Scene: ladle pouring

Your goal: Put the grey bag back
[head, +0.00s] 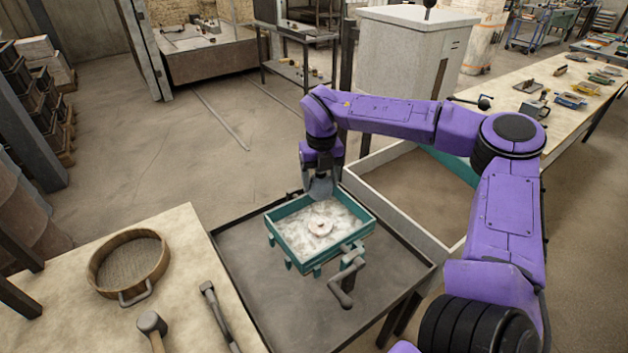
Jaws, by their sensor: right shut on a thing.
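My right gripper (321,168) reaches over the back edge of a teal box from above, with its fingers pointing down. It is shut on a small grey rounded thing, which looks like the grey bag (320,189). The bag hangs at the far rim of the teal box (290,248); I cannot tell whether it touches the rim. The gripper's fingers are small and partly hidden. The box is full of whitish sand or powder with a pale round piece (321,226) in the middle. My left gripper is not in view.
The box stands on a dark metal table (262,300), with a grey crank-like tool (346,283) in front. A pale table (80,275) at left holds a round sieve (130,262), a mallet (152,325) and a hammer-like tool (220,315). A pale-rimmed bin (385,208) lies behind right.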

